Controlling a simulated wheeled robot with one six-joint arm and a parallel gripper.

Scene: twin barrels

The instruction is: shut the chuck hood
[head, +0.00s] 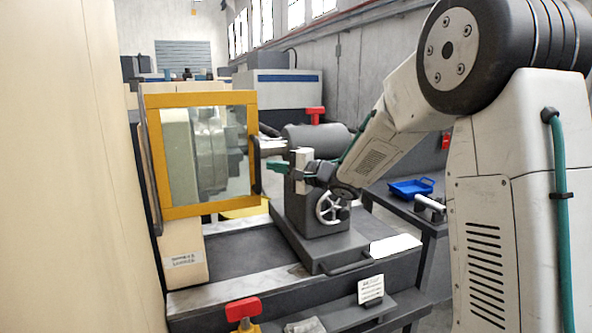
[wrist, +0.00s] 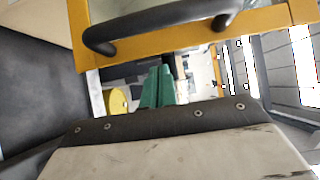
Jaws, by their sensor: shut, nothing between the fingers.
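The chuck hood (head: 200,99) is a yellow frame around a clear window. It stands upright at the left of the head view, and grey-green chuck parts (head: 208,150) show through the window. How far it is swung open I cannot tell. Its black handle (head: 262,165) is on the frame's right edge. In the wrist view the hood frame (wrist: 265,20) and the curved black handle (wrist: 165,22) cross the top. My gripper (head: 278,167) has green fingers, shut and empty, just right of the handle in the head view. The fingers also show in the wrist view (wrist: 158,85), apart from the handle in the picture.
A grey tailstock (head: 318,215) with a handwheel (head: 332,207) stands right of the hood, under and behind my gripper. A red knob (head: 243,309) is at the front. A cream panel (head: 70,170) fills the left.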

